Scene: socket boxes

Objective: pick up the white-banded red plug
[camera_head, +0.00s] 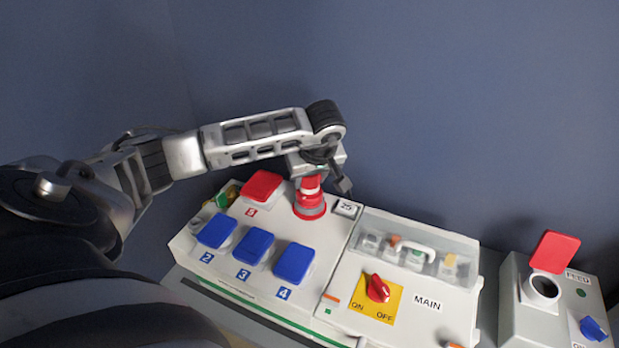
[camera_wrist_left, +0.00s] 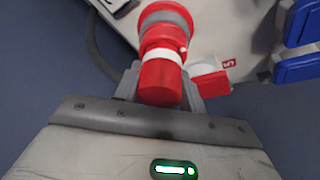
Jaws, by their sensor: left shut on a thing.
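The white-banded red plug (camera_head: 311,196) stands upright at the back of the large socket box, above a red base ring. In the left wrist view the plug (camera_wrist_left: 162,82) shows its red end, the white band and a grey ring beyond. My left gripper (camera_head: 312,177) reaches down over the plug from above. Its fingers (camera_wrist_left: 163,88) lie on both sides of the red end, shut on it. The plug's lower end is hidden, and I see no gap between it and the box. My right gripper is not in view.
The large box (camera_head: 210,266) has blue lids (camera_head: 254,246), a closed red lid (camera_head: 264,186) marked 5 and a red MAIN switch (camera_head: 378,288). At right, a smaller box (camera_head: 515,322) has an open red lid (camera_head: 555,252) above a round socket (camera_head: 543,289).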

